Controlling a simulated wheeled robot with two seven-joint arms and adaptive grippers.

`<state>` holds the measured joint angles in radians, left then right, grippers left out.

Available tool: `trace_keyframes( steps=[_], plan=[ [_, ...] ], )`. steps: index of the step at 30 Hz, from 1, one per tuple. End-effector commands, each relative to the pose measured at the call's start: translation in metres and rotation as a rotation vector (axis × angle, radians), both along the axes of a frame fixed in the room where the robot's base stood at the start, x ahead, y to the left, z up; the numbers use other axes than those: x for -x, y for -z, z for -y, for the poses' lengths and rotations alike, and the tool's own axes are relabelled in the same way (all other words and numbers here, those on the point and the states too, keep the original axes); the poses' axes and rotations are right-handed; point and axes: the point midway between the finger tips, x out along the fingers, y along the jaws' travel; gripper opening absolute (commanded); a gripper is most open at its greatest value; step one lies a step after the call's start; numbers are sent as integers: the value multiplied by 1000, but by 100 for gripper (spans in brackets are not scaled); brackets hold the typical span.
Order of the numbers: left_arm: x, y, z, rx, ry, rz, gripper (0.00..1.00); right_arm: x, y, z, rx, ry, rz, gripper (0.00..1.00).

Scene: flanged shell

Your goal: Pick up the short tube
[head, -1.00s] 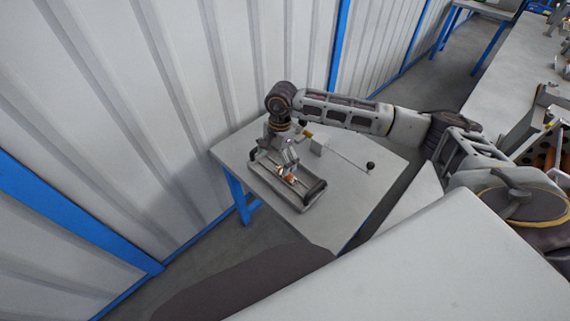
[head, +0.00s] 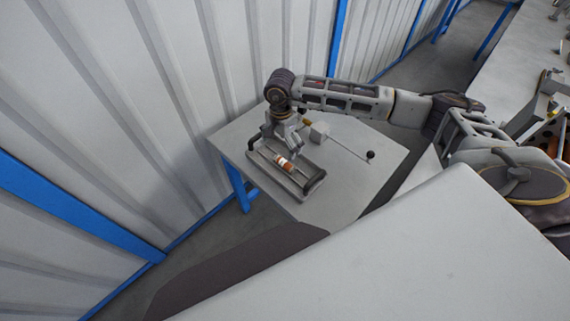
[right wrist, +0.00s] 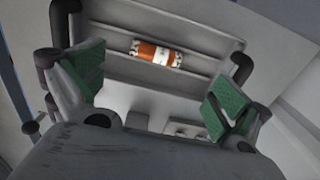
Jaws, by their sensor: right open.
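The short tube (head: 284,161), a small orange cylinder with white bands, lies in a grey tray (head: 305,190) with dark handles at its ends. My right gripper (head: 280,137) is over the far side of the tray, apart from the tube. In the right wrist view the tube (right wrist: 156,53) lies beyond the open, empty fingers (right wrist: 156,90) with green pads, on the tray's floor (right wrist: 195,70). My left gripper is out of view.
The tray stands on a light grey table (head: 355,190) with blue legs, close to a corrugated wall (head: 130,120). A small pale block (head: 319,132) and a thin rod with a black ball end (head: 370,155) are to the right of the tray.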

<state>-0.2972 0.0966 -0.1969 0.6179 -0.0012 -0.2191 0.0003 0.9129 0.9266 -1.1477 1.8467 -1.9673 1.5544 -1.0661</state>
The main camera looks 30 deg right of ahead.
Motion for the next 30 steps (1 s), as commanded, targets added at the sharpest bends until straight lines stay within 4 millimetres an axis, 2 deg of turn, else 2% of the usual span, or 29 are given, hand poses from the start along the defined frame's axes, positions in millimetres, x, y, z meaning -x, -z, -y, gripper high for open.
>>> trace_keyframes(
  steps=[9,13,20,30],
  plan=[
    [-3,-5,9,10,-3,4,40,1,43,0,1,0,-3,100],
    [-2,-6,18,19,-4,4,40,0,54,0,0,0,-1,100],
    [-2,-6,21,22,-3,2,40,0,61,0,0,0,1,100],
    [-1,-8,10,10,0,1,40,1,64,0,0,0,-1,100]
  ],
)
